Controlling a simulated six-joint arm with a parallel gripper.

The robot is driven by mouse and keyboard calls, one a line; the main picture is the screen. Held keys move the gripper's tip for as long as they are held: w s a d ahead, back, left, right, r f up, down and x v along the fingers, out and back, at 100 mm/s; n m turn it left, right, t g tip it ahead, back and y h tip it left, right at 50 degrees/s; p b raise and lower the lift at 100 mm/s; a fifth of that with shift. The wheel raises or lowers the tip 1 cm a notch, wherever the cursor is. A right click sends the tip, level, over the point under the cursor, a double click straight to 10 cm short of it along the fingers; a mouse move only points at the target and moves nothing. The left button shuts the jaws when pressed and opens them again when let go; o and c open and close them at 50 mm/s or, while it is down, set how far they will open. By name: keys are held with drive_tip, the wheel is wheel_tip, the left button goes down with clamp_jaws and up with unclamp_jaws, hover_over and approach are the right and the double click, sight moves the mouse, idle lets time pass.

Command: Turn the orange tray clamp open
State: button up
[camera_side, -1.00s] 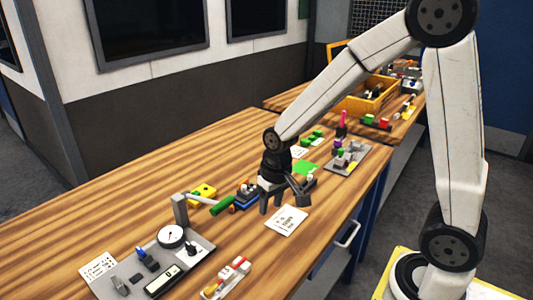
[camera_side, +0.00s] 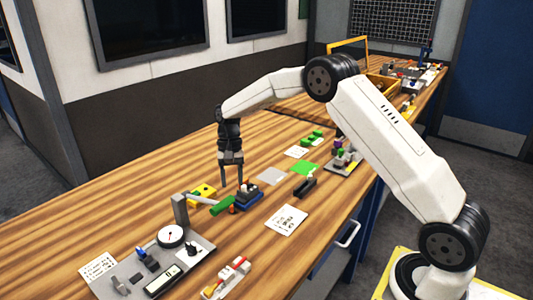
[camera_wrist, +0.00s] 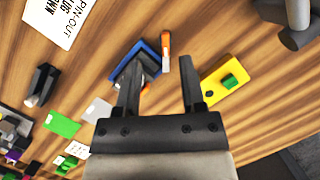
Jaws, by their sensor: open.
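A blue tray (camera_side: 248,197) with dark and grey parts sits on the wooden table. It also shows in the wrist view (camera_wrist: 122,72), partly behind one finger. A small orange piece (camera_wrist: 166,43) stands beside the tray's edge in the wrist view; in the side view it is a small orange-red spot (camera_side: 232,209). Another bit of orange (camera_wrist: 146,88) shows by the left finger. I cannot tell which orange part is the clamp. My gripper (camera_side: 231,185) points down, open and empty, near the tray's far side. In the wrist view its fingers (camera_wrist: 160,58) are spread apart.
A yellow block (camera_side: 202,193) with a green top stands left of the tray. A black device (camera_side: 304,187) and a printed card (camera_side: 287,220) are to the right. A grey gauge plate (camera_side: 135,268) is at the front left.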

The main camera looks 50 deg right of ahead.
drive_tip(key=shift+w+d+f+m+g+y, duration=0.2)
drive_tip(key=shift+w+d+f+m, duration=0.1)
drive_tip(key=shift+w, duration=0.25)
drive_tip(key=shift+w+d+f+m+g+y, duration=0.2)
drive_tip(key=shift+w+d+f+m, duration=0.1)
drive_tip(key=shift+w, duration=0.25)
drive_tip(key=shift+f, duration=0.1)
drive_tip(key=shift+x, duration=3.85)
clamp_jaws()
